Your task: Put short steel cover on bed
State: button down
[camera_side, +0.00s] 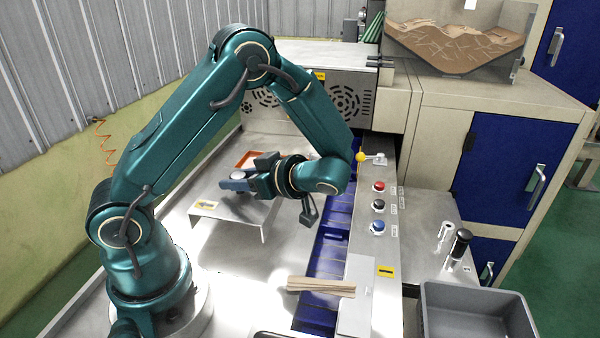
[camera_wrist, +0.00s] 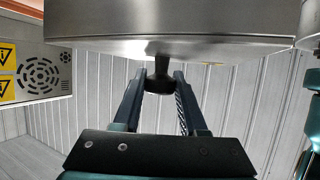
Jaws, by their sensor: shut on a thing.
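The short steel cover (camera_side: 232,214) is a bent steel sheet with a flat top, a folded-down side and a yellow label. It is upright over the pale steel surface (camera_side: 190,262) left of the blue channel; whether it rests or hangs slightly clear, I cannot tell. My gripper (camera_side: 234,184) points left, level, just above the cover's top. In the wrist view, my gripper (camera_wrist: 157,88) is shut on the cover's black knob (camera_wrist: 158,72), one finger on each side. The cover (camera_wrist: 180,22) fills the top of this view, which appears upside down. The side view hides the knob.
An orange-edged tray (camera_side: 248,157) lies behind my gripper. A perforated machine housing (camera_side: 345,100) stands behind. The blue channel (camera_side: 325,255) runs to the right, with a bundle of sticks (camera_side: 320,286) across it. Buttons (camera_side: 378,205) and a grey bin (camera_side: 475,315) are farther right.

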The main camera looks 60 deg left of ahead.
aim_at(247, 195)
jog(key=shift+f, duration=1.9)
jog(key=shift+f, duration=0.1)
jog(key=shift+c, duration=2.3)
grip_release()
jog(key=v, duration=1.2)
jog(key=s+d+r+m+t+h, duration=0.3)
jog(key=m+t+h, duration=0.2)
jog(key=m, duration=0.6)
jog(key=s+d+r+m+t+h, duration=0.3)
jog(key=m+h, duration=0.4)
jog(key=m, duration=0.4)
jog(key=shift+s+r+m+t, duration=0.3)
jog(key=shift+s+t, duration=0.2)
jog(key=shift+t, duration=0.8)
